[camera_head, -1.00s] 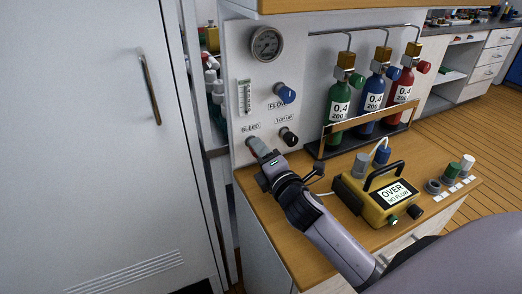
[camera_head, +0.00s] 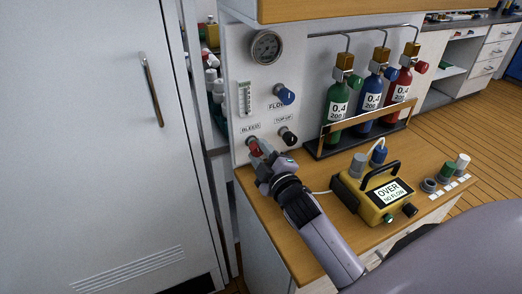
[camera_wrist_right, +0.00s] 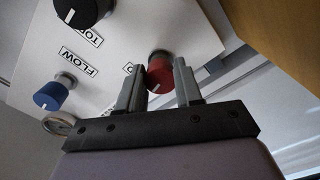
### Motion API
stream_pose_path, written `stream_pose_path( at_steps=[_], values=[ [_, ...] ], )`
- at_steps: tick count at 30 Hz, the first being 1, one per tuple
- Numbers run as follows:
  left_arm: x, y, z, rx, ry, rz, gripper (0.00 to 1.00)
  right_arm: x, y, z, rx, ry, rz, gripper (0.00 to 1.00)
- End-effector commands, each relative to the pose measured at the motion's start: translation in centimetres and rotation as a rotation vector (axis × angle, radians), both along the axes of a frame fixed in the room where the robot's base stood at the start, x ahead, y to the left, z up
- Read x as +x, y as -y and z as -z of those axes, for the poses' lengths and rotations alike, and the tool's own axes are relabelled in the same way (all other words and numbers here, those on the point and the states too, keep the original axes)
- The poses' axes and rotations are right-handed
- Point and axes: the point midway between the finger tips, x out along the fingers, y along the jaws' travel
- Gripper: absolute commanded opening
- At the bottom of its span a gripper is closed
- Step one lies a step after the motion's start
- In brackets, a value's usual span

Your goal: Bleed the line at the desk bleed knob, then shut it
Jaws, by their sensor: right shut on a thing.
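The red bleed knob (camera_head: 254,147) is on the white panel (camera_head: 238,60), beside the BLEED label. My right gripper (camera_head: 259,150) is shut on it, with a finger on each side. In the right wrist view the red knob (camera_wrist_right: 158,76) with a white mark sits between the two grey fingers of the right gripper (camera_wrist_right: 160,84). A yellow meter box (camera_head: 362,203) on the desk reads OVER and NO FLOW. A round gauge (camera_head: 267,46) and a sight tube (camera_head: 245,98) are on the panel. My left gripper is not in view.
The blue FLOW knob (camera_head: 285,95) and black TOP UP knob (camera_head: 288,137) are close to the right gripper. Green, blue and red bottles (camera_head: 337,103) stand in a rack on the desk. A tall white door (camera_head: 95,130) is at the left.

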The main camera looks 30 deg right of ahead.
Motion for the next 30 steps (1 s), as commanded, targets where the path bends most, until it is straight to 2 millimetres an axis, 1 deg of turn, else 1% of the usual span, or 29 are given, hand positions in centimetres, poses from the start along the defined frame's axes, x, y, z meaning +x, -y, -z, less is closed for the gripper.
stream_pose_path(
  at_steps=[3,9,23,24,26,27,30],
  values=[
    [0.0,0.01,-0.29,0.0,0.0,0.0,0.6,-0.04,-0.04,0.07,0.053,0.0,0.001,0.04],
    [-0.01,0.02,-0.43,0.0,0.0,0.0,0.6,-0.04,-0.02,0.13,0.098,0.003,0.001,0.04],
    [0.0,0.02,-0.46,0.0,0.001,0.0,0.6,-0.04,-0.03,0.16,0.111,0.004,0.001,0.04],
    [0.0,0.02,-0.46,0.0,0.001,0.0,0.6,-0.04,-0.04,0.17,0.11,0.004,0.001,0.38],
    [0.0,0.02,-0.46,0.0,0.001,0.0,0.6,-0.04,-0.03,0.16,0.11,0.004,0.001,0.57],
    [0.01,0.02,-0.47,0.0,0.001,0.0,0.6,-0.03,-0.02,0.15,0.11,0.004,0.0,0.6],
    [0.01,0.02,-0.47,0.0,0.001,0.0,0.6,-0.02,-0.03,0.12,0.11,0.004,0.0,0.6]
  ],
)
